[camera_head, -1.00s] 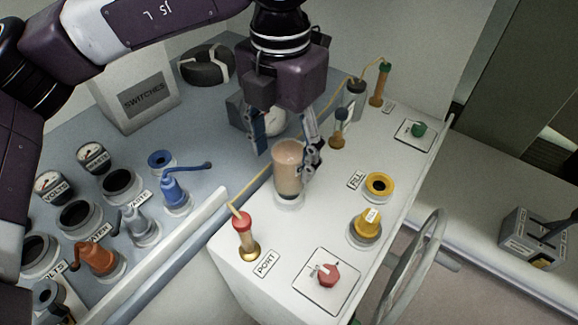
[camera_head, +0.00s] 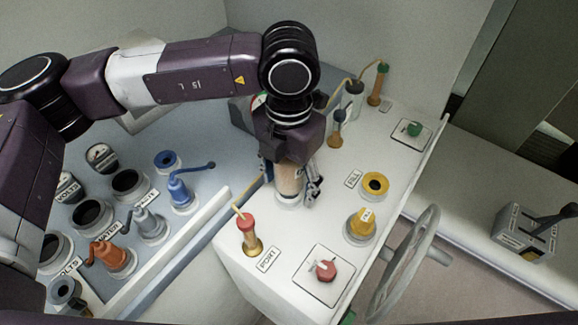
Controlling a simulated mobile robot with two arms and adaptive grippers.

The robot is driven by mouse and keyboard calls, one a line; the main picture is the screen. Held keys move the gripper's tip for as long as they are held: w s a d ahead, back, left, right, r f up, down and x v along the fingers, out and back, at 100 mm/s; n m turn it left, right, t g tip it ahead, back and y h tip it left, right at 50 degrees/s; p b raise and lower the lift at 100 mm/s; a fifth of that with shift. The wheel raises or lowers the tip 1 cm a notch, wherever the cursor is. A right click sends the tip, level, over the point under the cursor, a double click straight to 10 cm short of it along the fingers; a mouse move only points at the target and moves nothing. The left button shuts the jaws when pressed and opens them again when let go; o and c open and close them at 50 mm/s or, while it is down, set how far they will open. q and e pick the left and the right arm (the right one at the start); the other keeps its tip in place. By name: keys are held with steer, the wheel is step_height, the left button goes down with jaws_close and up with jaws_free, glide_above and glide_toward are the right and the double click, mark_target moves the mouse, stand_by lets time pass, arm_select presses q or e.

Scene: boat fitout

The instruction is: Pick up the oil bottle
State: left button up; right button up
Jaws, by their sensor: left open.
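The oil bottle (camera_head: 287,184), a tan cylinder with a pale base, stands upright on the white console top. Its upper part is hidden beneath my left gripper (camera_head: 289,186). That gripper points down over the bottle, with one finger at the bottle's left and one at its right. It is open, and I cannot tell whether either finger touches the bottle. My right gripper is not in view.
A red-topped brass fitting (camera_head: 247,233) stands at the front left. A yellow filler ring (camera_head: 374,185), a yellow valve (camera_head: 361,225) and a red knob (camera_head: 326,268) lie to the right. A steering wheel (camera_head: 409,262) is beside the console.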

arm_select(q)
steer(key=shift+c, duration=0.6)
steer(key=c, duration=1.4)
steer(key=shift+w+r, duration=0.1)
steer(key=shift+r+b, duration=0.35)
steer(key=shift+r, duration=0.25)
step_height(320, 180, up, 17)
steer(key=b, duration=0.5)
steer(key=shift+r, duration=0.85)
steer(key=shift+f, duration=0.1)
